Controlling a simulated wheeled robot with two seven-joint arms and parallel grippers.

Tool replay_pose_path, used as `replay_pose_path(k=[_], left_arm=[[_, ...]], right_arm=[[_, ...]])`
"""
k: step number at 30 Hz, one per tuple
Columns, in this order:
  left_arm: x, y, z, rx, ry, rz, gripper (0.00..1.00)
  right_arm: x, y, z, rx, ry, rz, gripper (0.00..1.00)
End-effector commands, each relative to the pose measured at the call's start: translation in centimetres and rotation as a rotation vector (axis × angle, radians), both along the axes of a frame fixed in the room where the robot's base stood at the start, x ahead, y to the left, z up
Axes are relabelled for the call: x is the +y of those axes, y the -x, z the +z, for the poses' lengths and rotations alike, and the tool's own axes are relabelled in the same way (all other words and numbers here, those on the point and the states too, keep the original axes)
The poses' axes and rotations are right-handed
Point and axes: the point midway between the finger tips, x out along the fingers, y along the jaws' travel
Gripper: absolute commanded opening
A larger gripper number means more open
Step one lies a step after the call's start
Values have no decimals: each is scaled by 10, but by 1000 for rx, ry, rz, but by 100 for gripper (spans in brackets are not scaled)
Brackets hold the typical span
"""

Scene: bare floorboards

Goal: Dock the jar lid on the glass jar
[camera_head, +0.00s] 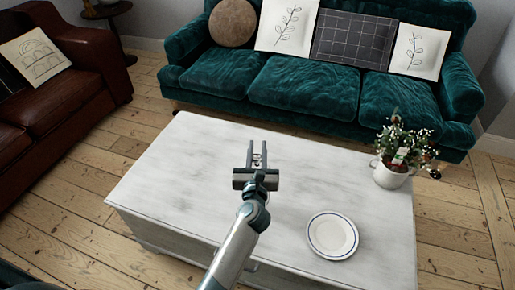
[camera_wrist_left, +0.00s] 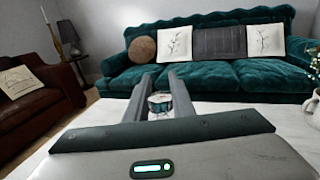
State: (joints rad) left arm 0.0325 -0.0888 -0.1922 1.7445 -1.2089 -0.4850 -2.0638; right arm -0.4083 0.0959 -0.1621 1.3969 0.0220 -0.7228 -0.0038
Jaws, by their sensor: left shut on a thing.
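My left gripper (camera_head: 257,156) is above the white table, its two fingers pointing toward the sofa. It is shut on a small, round, see-through thing that looks like the glass jar (camera_wrist_left: 160,104). In the left wrist view this sits between the fingers, with a pale round top and a glassy, teal-tinted body. It is too small to tell whether the pale top is a separate jar lid. No other jar or lid is seen on the table. My right gripper is out of view.
A white plate with a dark rim line (camera_head: 332,236) lies on the table (camera_head: 185,175), right of my arm. A white pot with a flowering plant (camera_head: 391,176) stands at the right end. The table's left part is clear. A teal sofa (camera_head: 305,85) stands behind.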

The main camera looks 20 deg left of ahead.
Motion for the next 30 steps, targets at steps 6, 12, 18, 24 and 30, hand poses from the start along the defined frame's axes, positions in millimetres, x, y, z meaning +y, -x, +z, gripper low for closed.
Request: replay_pose_path(k=[6, 12, 18, 24, 30], left_arm=[[0, 0, 0, -1, -1, 0, 0], [0, 0, 0, -1, -1, 0, 0], [0, 0, -3, -1, -1, 0, 0], [0, 0, -6, 0, -2, 0, 0], [0, 0, -9, 0, -2, 0, 0]], right_arm=[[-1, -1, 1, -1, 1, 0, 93], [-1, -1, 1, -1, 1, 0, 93], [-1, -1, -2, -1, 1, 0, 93], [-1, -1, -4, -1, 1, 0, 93], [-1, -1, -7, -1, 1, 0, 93]])
